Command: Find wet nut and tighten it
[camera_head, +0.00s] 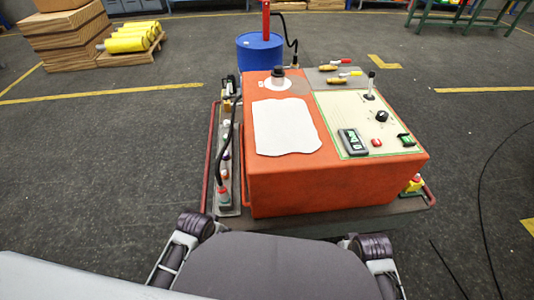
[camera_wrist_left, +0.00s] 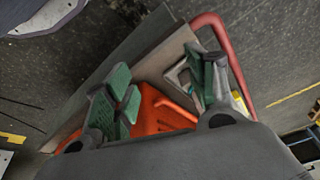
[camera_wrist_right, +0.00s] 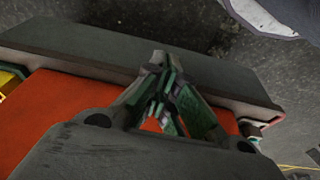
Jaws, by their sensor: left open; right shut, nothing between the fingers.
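An orange machine box (camera_head: 330,180) stands ahead of me on a dark base plate. Along its left side runs a narrow strip with a row of small fittings (camera_head: 226,157) and a black hose; they are too small to tell whether any is a nut or wet. In the left wrist view my left gripper (camera_wrist_left: 165,95) is open and empty, with green fingertips apart near orange surface and a red rail. In the right wrist view my right gripper (camera_wrist_right: 165,95) is shut and empty, above the machine's edge. Neither gripper's fingers show in the head view.
On the box lie a white irregular sheet (camera_head: 285,127), a control panel (camera_head: 350,110) with knobs and a meter, and screwdrivers (camera_head: 333,65). A blue drum (camera_head: 260,52) stands behind. Red rails (camera_head: 211,150) flank the base. Open floor lies left and right; a cable crosses the right.

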